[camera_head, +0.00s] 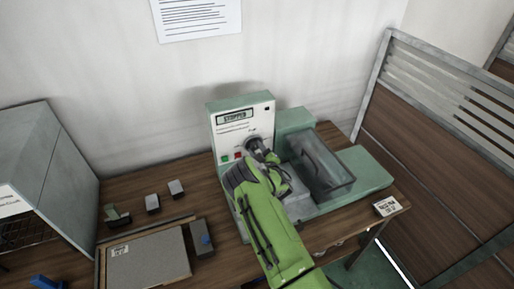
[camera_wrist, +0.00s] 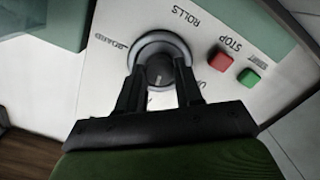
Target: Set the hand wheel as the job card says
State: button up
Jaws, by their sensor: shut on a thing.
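The hand wheel (camera_wrist: 160,42), a grey ring with a dark centre, sits on the white front panel (camera_wrist: 98,65) of the green machine. It also shows in the head view (camera_head: 252,142), partly covered by my gripper. My gripper (camera_wrist: 159,66) is shut on the wheel's dark centre grip, one finger on each side. In the head view my gripper (camera_head: 262,155) is at the panel. The panel carries lettering such as "ROLLS" and "STOP"; some is hidden by the fingers. A paper sheet (camera_head: 197,17) hangs on the wall, its text too small to read.
The display (camera_head: 234,117) reads "STOPPED". Red (camera_wrist: 220,61) and green (camera_wrist: 249,77) buttons sit close beside the wheel. A clear cover (camera_head: 321,160) stands right of my arm. A small card (camera_head: 387,206) lies at the right; small blocks and a panel (camera_head: 147,262) lie left.

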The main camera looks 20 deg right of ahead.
jog(key=shift+f+m+p, duration=0.1)
jog(key=shift+m+p, duration=0.2)
jog(key=shift+m, duration=0.6)
jog(key=o, duration=1)
jog(key=shift+o, duration=0.2)
jog(key=s+r+p, duration=0.1)
jog(key=s+p, duration=0.1)
jog(key=s, duration=1.3)
jog(key=shift+s, duration=0.4)
jog(key=shift+w+r, duration=0.1)
jog(key=shift+r, duration=0.05)
